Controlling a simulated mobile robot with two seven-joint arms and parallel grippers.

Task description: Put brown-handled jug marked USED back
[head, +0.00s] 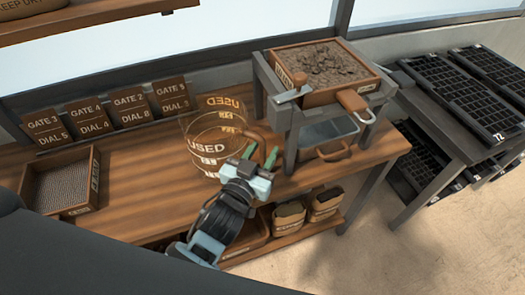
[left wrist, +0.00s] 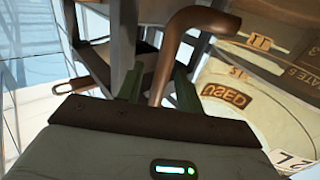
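The clear jug (head: 205,160) marked USED stands upright on the wooden bench, left of the seeder stand. Its brown handle faces right, and its USED label also shows in the left wrist view (left wrist: 228,97). My left gripper (head: 261,155) is at the handle side of the jug, its green fingers apart. In the left wrist view the brown handle (left wrist: 172,45) passes between the two fingers, with narrow gaps visible beside it. The gripper is open around the handle. My right gripper is not in view.
The seeder stand (head: 291,150) with a soil-filled box (head: 310,92) is close right of the gripper. Gate and dial cards (head: 129,110) line the bench back. A mesh-bottomed tray (head: 97,165) is at left. Bare bench (head: 140,190) lies between tray and jug. Sacks (head: 289,217) sit below.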

